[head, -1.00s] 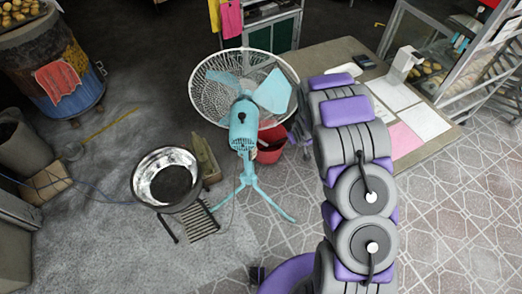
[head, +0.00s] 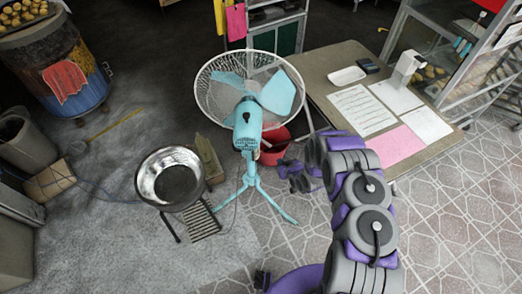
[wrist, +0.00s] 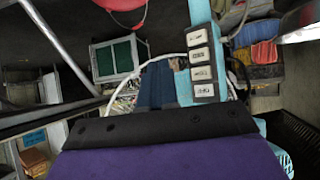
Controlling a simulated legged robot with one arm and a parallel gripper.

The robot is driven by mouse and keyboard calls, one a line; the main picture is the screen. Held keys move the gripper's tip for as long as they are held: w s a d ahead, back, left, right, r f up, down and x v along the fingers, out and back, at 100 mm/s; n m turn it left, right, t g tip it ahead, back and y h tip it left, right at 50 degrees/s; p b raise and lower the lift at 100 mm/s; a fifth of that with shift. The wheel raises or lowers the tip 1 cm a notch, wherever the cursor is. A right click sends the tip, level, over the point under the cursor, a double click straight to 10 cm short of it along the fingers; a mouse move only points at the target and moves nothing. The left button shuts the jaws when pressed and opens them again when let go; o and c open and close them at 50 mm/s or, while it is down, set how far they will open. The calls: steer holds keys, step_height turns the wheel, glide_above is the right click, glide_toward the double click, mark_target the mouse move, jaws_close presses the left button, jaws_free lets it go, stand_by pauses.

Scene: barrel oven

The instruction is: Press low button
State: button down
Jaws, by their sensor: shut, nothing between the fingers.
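The turquoise fan (head: 246,125) stands on a tripod base near the middle of the head view, with a white wire cage. In the wrist view its control panel (wrist: 203,62) carries several white buttons (wrist: 200,55) in a row. Their labels are too small to read, so I cannot tell which is low. My gripper (head: 290,172) is beside the fan's post, to its right, in the head view. In the wrist view my gripper (wrist: 160,125) shows as a purple and black body below the panel. It is shut and empty. Contact with a button is not visible.
A red bucket (head: 275,150) stands just behind the fan post. The table (head: 330,65) with papers is at the upper right. A metal bowl on a stand (head: 170,180) is left of the fan.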

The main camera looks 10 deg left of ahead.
mark_target(258, 149)
steer(key=shift+s+a+f, duration=0.1)
steer(key=shift+a+f, duration=0.05)
stand_by(0.3)
steer(key=w+a, duration=0.4)
steer(key=a, duration=0.3)
steer(key=shift+a, duration=0.35)
steer(key=shift+a, duration=0.1)
stand_by(1.8)
steer(key=shift+w+a, duration=0.15)
steer(key=shift+a, duration=0.1)
steer(key=shift+w+a, duration=0.2)
steer(key=shift+a, duration=0.15)
stand_by(0.7)
stand_by(0.4)
steer(key=shift+s+d+p, duration=0.35)
steer(key=shift+s+d, duration=0.05)
steer(key=shift+d, duration=0.35)
